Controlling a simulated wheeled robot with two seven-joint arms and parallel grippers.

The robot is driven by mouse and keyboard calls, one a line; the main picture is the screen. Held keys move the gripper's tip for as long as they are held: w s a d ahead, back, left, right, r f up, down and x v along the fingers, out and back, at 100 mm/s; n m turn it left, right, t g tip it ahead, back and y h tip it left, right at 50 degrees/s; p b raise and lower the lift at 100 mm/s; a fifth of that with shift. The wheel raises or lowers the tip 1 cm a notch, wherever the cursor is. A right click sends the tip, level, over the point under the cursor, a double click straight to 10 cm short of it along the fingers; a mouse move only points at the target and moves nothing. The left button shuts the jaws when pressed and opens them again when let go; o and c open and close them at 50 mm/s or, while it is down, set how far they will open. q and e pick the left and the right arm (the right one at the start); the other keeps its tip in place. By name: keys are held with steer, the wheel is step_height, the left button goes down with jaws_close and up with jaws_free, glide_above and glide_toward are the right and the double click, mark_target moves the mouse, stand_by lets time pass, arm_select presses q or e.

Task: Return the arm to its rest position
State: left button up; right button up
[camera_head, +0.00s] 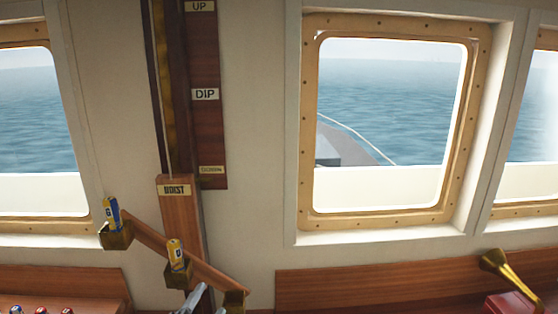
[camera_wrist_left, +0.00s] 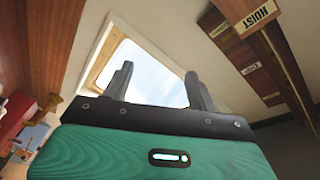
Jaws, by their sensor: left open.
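My left gripper (camera_head: 198,302) shows only in part at the bottom edge of the head view, below the wooden bar with brass cups. In the left wrist view my left gripper (camera_wrist_left: 160,88) has its two grey fingers well apart, with nothing between them but a window behind. My right gripper is in neither view. The rest of my left arm is hidden below the head view.
A slanted wooden bar (camera_head: 150,237) bears brass cups, two holding blue-and-yellow cylinders (camera_head: 113,212) (camera_head: 176,252). It crosses the post marked HOIST (camera_head: 174,190). A brass lever (camera_head: 508,272) and red box (camera_head: 510,303) stand lower right.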

arm_select(q)
steer(key=s+a+f+n+g+y, duration=0.2)
steer(key=s+a+f+n+g, duration=0.15)
steer(key=s+f, duration=0.35)
steer(key=s+a+f+n+g+y, duration=0.1)
steer(key=s+a+f+n+g, duration=0.2)
steer(key=s+f+n+g, duration=0.45)
steer(key=s+a+f+n+g, duration=0.1)
steer(key=s+f+g, duration=0.1)
steer(key=s+f, duration=0.35)
steer(key=s+a+f+g, duration=0.1)
steer(key=s+f, duration=0.1)
steer(key=s, duration=0.6)
step_height(320, 180, down, 37)
steer(key=g+b, duration=0.1)
steer(key=b, duration=0.5)
steer(key=s+a+f+b, duration=0.1)
steer(key=s+f+b, duration=0.1)
steer(key=s+f, duration=0.7)
steer(key=s+a+f+g+b, duration=0.1)
steer(key=s+a+f+b, duration=0.1)
steer(key=s+f, duration=0.7)
step_height(320, 180, down, 6)
steer(key=shift+s+r+g, duration=0.1)
steer(key=shift+s+g, duration=0.2)
